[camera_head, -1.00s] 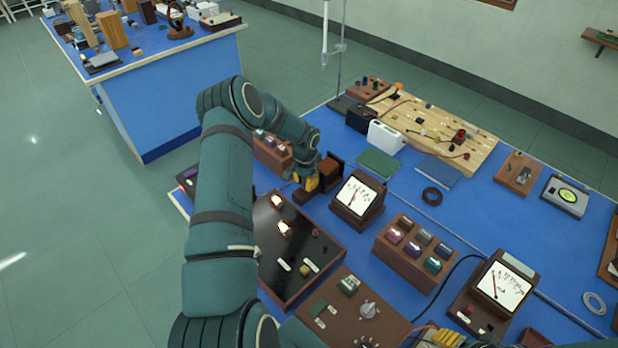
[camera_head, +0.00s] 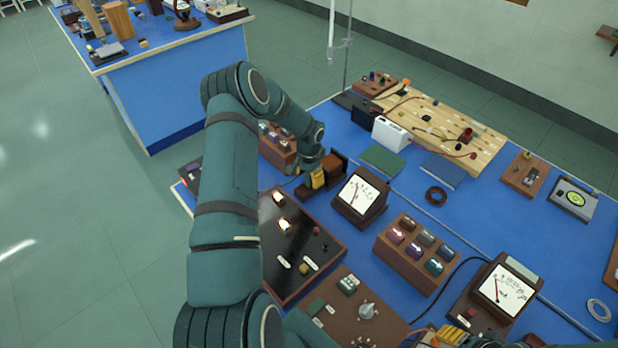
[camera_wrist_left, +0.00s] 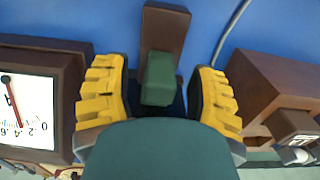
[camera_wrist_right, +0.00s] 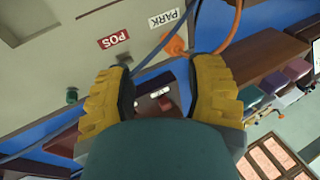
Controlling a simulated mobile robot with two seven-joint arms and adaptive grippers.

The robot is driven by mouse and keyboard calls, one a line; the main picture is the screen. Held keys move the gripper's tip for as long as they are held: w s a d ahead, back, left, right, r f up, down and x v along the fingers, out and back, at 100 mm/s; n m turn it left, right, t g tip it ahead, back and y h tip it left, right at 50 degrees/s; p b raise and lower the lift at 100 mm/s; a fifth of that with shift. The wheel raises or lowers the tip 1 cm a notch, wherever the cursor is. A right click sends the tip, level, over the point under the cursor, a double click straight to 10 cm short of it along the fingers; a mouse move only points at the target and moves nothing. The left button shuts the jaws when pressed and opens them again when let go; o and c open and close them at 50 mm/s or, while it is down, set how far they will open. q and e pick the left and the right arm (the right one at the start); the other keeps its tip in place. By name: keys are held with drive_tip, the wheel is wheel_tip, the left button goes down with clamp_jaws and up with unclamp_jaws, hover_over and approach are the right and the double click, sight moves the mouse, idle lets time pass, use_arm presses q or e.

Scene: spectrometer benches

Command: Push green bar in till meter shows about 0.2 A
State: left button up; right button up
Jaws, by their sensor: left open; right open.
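The green bar (camera_wrist_left: 160,78) stands on a brown wooden slider in the left wrist view. My left gripper (camera_wrist_left: 156,92) is open, with one yellow finger on each side of the bar; whether they touch it I cannot tell. In the head view my left gripper (camera_head: 316,180) hides the bar. The ammeter (camera_head: 360,197), a brown case with a white dial, stands just right of it. The ammeter (camera_wrist_left: 25,105) shows upside down in the left wrist view, its needle near .4. My right gripper (camera_wrist_right: 158,92) is open near a panel; its fingers show at the bottom of the head view (camera_head: 445,336).
A black-topped box (camera_head: 290,245) with lit lamps lies below the left gripper. A brown block (camera_wrist_left: 270,95) stands close on its right in the left wrist view. A switch box (camera_head: 415,250) and a second meter (camera_head: 500,287) stand further right. Cables run near the right gripper.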

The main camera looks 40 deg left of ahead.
use_arm(q)
wheel_tip(320, 180, up, 11)
drive_tip(key=shift+r, duration=0.2)
idle(0.7)
